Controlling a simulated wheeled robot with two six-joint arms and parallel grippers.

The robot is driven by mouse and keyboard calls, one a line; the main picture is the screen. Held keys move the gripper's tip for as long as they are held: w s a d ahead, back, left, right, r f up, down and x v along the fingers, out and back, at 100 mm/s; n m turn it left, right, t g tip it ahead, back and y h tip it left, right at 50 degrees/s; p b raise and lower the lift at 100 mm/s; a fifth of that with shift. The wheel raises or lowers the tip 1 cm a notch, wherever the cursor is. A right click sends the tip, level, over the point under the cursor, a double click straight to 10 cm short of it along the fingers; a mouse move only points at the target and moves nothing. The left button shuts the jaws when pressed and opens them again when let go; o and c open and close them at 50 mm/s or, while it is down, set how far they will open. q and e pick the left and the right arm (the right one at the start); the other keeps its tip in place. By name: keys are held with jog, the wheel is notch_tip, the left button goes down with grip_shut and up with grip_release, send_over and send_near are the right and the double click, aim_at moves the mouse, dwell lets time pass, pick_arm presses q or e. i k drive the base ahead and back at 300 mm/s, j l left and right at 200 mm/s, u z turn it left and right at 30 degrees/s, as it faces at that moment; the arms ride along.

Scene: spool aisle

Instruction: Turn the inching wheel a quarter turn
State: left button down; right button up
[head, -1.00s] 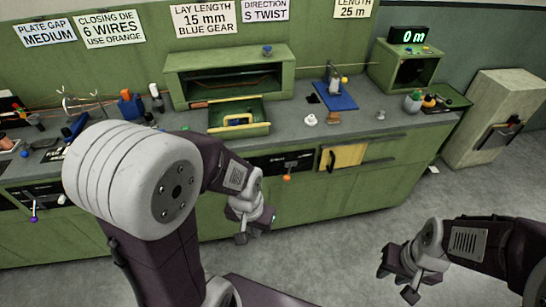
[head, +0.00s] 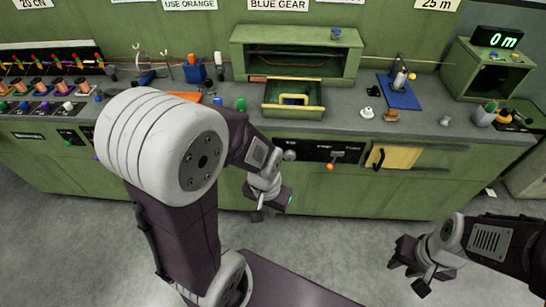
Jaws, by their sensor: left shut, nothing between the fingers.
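I cannot surely pick out the inching wheel; a round grey knob (head: 290,155) on the dark control panel (head: 316,150) of the green bench front may be it. A lever with an orange ball end (head: 329,167) sits to its right on the same panel. My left gripper (head: 270,207) is shut and empty, in front of the bench and below the knob in the picture, apart from it. My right gripper (head: 409,276) hangs over the floor at the lower right, away from the bench; its finger gap is unclear.
A spool rack (head: 62,88) stands at left. A yellow cupboard door (head: 394,156) is right of the panel. The grey floor (head: 340,238) is clear.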

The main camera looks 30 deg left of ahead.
aim_at(289, 155)
jog(key=u, duration=0.75)
